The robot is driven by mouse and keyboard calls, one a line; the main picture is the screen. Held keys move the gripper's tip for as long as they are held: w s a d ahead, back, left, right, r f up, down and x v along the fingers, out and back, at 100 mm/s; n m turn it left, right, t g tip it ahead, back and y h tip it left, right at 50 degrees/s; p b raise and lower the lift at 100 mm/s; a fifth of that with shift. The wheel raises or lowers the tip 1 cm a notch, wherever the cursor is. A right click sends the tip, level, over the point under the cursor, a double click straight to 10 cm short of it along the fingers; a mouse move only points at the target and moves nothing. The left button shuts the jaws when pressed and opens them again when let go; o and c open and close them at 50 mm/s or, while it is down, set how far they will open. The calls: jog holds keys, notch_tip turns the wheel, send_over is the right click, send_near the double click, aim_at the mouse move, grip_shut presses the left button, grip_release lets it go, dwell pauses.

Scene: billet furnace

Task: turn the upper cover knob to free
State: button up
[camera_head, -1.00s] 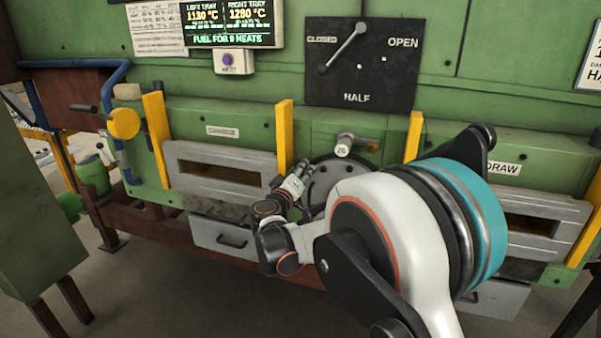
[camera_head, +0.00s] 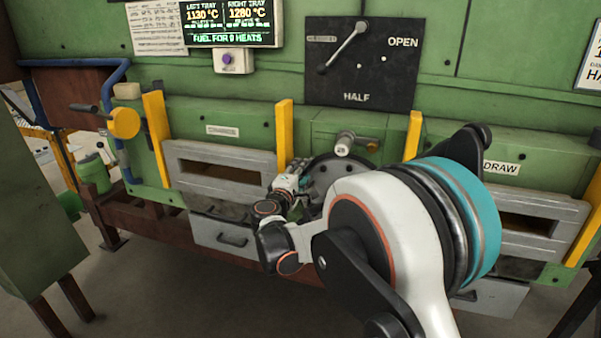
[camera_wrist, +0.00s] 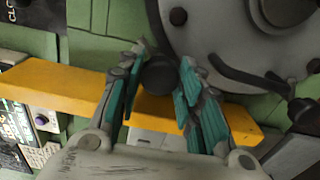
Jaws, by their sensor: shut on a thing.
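A dark round knob (camera_wrist: 158,76) sits beside the rim of the grey round cover (camera_wrist: 215,30) in the wrist view. My gripper (camera_wrist: 161,70) has its two teal-padded fingers closed around this knob, one on each side. In the head view my gripper (camera_head: 296,172) is at the left edge of the round cover (camera_head: 322,180); the knob itself is hidden there. A second dark knob (camera_wrist: 302,110) shows at the right of the wrist view, clear of the fingers. I cannot read any free mark on the held knob.
Yellow posts (camera_head: 284,130) flank the cover. A grey cylindrical fitting (camera_head: 344,146) sticks out above it. A black dial plate (camera_head: 385,75) with a pointer hangs higher up. Grey slotted fronts (camera_head: 225,155) stand left and right. My arm hides the cover's lower right.

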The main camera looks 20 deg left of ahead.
jog(key=shift+n, duration=0.4)
jog(key=o, duration=0.8)
jog(key=shift+a, duration=0.1)
jog(key=s, duration=1.2)
